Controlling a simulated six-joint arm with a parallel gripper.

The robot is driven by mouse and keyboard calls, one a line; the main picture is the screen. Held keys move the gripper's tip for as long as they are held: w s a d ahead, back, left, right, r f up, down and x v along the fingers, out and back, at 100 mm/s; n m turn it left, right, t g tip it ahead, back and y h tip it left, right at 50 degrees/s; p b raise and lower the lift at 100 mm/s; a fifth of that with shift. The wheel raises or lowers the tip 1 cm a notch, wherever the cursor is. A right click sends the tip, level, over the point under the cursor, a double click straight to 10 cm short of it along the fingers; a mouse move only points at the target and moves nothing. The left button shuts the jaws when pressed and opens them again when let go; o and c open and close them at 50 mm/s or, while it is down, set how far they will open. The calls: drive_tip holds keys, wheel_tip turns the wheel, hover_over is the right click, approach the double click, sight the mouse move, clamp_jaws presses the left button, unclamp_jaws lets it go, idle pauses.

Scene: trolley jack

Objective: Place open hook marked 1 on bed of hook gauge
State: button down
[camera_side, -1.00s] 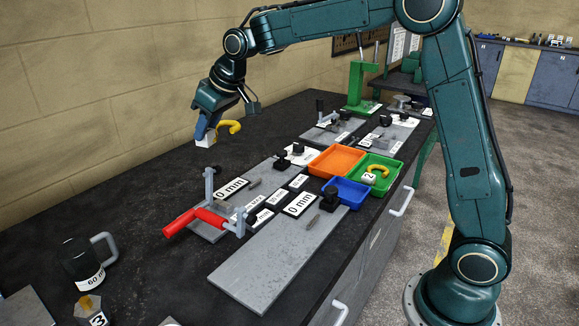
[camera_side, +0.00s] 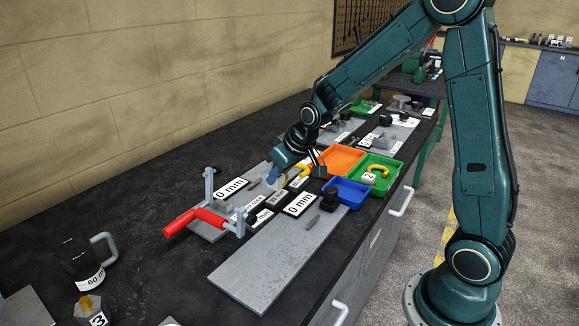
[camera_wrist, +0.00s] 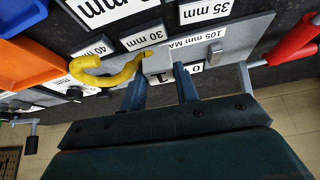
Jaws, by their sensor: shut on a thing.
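My gripper (camera_side: 274,176) is shut on the grey shank block of the yellow open hook (camera_side: 302,171). In the wrist view my gripper's blue fingers (camera_wrist: 160,88) grip the block, which carries a mark 1, and the yellow hook (camera_wrist: 100,76) reaches out to the left. The hook gauge bed is a grey plate (camera_side: 262,172) with a 0 mm label (camera_side: 230,188); it also shows in the wrist view (camera_wrist: 238,42). The hook is low over the bed. I cannot tell whether it touches it.
A red-handled clamp (camera_side: 195,220) stands at the gauge's near end. Orange (camera_side: 338,150), blue (camera_side: 346,187) and green (camera_side: 396,178) trays lie to the right; the green one holds a hook marked 2. A second grey plate (camera_side: 265,265) lies in front. A mug (camera_side: 82,262) stands left.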

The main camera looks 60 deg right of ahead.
drive_tip(key=shift+s+a+f+n, duration=0.1)
drive_tip(key=shift+s+f+n, duration=0.2)
drive_tip(key=shift+s+f, duration=0.4)
drive_tip(key=shift+s+a+f, duration=0.1)
drive_tip(key=shift+s+a, duration=0.05)
drive_tip(key=shift+a, duration=0.1)
drive_tip(key=shift+s+a, duration=0.2)
drive_tip(key=shift+a, duration=0.6)
drive_tip(key=s+a, duration=0.2)
drive_tip(key=a, duration=0.2)
drive_tip(key=s+a, duration=0.2)
drive_tip(key=a, duration=0.2)
drive_tip(key=s+a+r, duration=0.1)
drive_tip(key=s+a, duration=0.2)
drive_tip(key=a, duration=0.1)
drive_tip(key=shift+s+a, duration=0.1)
drive_tip(key=shift+a, duration=0.3)
drive_tip(key=shift+s+a+r, duration=0.15)
drive_tip(key=shift+a, duration=0.45)
drive_tip(key=shift+s+a+r, duration=0.1)
drive_tip(key=shift+s+a, duration=0.05)
drive_tip(key=shift+a, duration=0.45)
drive_tip(key=shift+f, duration=0.1)
drive_tip(key=shift+f, duration=2.4)
drive_tip(key=shift+f, duration=0.15)
